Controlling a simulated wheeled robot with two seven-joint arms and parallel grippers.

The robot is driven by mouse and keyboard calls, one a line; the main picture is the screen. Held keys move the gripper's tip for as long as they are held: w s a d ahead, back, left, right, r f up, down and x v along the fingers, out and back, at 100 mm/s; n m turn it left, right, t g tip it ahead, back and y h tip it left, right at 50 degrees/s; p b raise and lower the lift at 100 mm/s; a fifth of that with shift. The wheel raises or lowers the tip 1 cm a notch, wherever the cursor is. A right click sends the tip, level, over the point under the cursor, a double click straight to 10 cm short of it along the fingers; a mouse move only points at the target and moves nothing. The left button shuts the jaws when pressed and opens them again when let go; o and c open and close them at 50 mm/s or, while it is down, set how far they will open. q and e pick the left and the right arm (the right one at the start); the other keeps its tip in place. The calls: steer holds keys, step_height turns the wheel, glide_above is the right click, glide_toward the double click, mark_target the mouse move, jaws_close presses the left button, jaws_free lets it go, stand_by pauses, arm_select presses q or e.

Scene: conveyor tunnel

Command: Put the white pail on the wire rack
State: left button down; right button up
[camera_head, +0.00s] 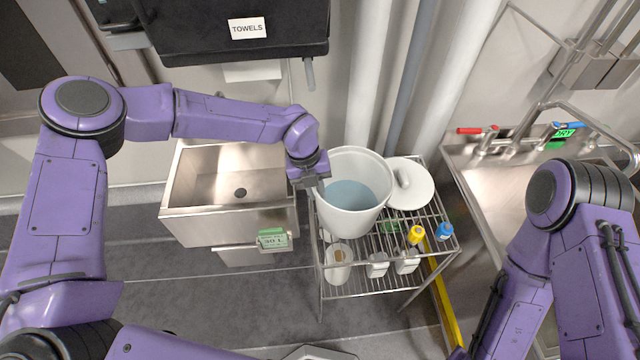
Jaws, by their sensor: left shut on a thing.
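The white pail (350,221) is upright, with blue-grey contents or a blue-grey inner bottom showing through its open top. My left gripper (312,178) is shut on the left side of its rim. The pail is over the left part of the wire rack (436,212). It hides the bars below it, so I cannot tell whether its base touches the rack. A white lid (410,184) with a knob lies on the rack, just right of the pail. My right arm comes in at the lower right, and its gripper is out of view.
A steel sink (185,224) with a green-and-white tag (273,239) stands left of the rack. Yellow-capped (415,235) and blue-capped (444,231) bottles and white containers crowd the rack's front. A second sink (510,190) with taps is at right. Pipes rise behind.

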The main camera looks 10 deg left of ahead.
arm_select(q)
steer(key=shift+x, duration=1.1)
steer(key=c, duration=1.1)
jaws_free()
steer(key=shift+s+a+f, duration=0.1)
steer(key=shift+a, duration=0.1)
steer(key=shift+a+r, duration=0.1)
steer(key=shift+r, duration=0.35)
steer(key=b+v, duration=0.2)
steer(key=v, duration=0.9)
steer(key=shift+r, duration=0.1)
